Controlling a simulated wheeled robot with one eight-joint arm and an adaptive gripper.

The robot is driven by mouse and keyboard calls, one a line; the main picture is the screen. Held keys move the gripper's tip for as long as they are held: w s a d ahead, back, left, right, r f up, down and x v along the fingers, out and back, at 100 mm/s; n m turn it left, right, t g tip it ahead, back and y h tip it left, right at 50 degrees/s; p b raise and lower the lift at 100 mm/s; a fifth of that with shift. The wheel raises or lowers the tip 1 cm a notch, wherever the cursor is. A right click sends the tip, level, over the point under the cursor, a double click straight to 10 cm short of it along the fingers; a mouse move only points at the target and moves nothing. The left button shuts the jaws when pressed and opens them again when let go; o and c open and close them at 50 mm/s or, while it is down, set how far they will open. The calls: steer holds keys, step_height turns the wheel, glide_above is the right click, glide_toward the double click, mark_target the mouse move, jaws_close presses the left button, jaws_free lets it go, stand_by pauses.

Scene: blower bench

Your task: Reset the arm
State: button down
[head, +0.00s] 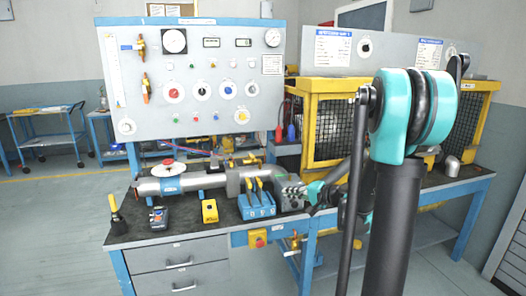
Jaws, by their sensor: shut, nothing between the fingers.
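My arm stands in the right half of the head view, with teal joint covers and black links. My gripper (289,192) is small in this view, at the bench's front edge, right of the blue lever block. It is shut and holds nothing that I can see. It appears over the dark bench top, close to a grey box with a round button; whether it touches that box I cannot tell. Part of the forearm is hidden behind my own nearer links.
A bench (160,235) carries a grey pipe (200,182), a blue block with yellow levers (256,205), a yellow box (209,211) and a handheld meter (158,217). A gauge panel (200,75) rises behind. A yellow mesh cage (330,125) stands right.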

steer(key=s+d+f+n+g+h, duration=0.1)
steer(key=s+d+f+n+h, duration=0.1)
steer(key=s, duration=0.7)
steer(key=s+d+f+n+g+h, duration=0.2)
steer(key=s+d+f+h, duration=0.2)
steer(key=s+f, duration=0.3)
steer(key=s+d+f+n+g+h, duration=0.2)
steer(key=s+d+f+h, duration=0.1)
steer(key=s, duration=0.9)
steer(key=shift+f+h, duration=0.65)
steer(key=shift+h, duration=0.35)
